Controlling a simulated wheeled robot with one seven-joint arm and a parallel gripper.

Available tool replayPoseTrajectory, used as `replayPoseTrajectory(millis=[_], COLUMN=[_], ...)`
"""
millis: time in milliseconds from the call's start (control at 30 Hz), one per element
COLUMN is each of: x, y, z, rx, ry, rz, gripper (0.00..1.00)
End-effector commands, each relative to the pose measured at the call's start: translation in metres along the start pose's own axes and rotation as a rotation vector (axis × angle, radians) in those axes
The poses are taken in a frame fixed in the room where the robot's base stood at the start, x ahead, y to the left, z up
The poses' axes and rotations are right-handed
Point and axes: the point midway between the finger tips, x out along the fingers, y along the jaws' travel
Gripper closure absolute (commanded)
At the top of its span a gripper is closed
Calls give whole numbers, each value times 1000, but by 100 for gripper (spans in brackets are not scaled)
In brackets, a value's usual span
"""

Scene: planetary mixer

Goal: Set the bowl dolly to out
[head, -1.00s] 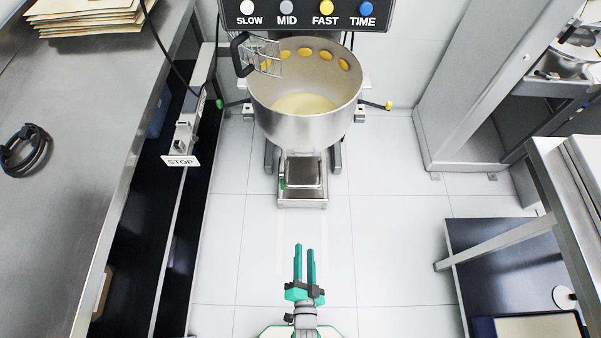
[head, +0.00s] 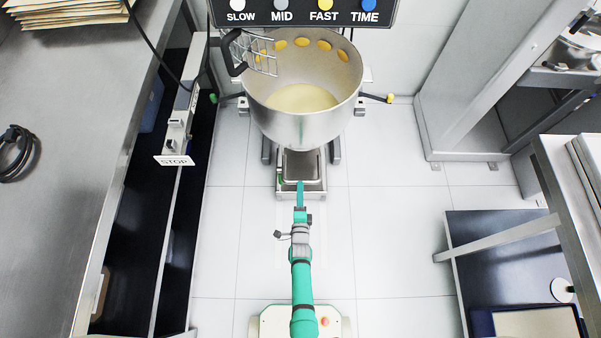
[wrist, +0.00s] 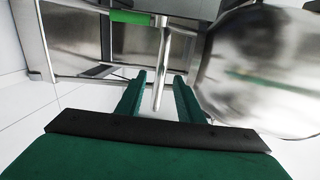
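The bowl dolly (head: 314,190) is a low metal platform on the floor beneath the steel mixer bowl (head: 285,124). In the wrist view a slim metal bar with a rounded end (wrist: 162,70) stands between my fingers in the picture, and a green piece (wrist: 130,17) shows near its top. The bowl's shiny side (wrist: 265,75) fills the right of that view. My gripper (head: 299,184) is at the dolly's near edge in the head view. Its two green fingers are apart in the wrist view (wrist: 160,92). I cannot tell whether they touch the bar.
A table (head: 575,185) and a dark low platform (head: 505,262) stand on the right. The tiled floor (head: 400,220) between is clear.

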Motion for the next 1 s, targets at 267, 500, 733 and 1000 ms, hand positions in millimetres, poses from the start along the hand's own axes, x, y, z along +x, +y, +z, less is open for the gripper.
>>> replayPoseTrajectory(millis=[267,500,733,1000], x=[44,74,89,90], y=[-1,-1,-1,0], z=[1,-3,-5,-2], rx=[-1,1,0,-1], ry=[-1,6,8,4], rz=[-1,-1,-1,0], gripper=[66,66,66,66])
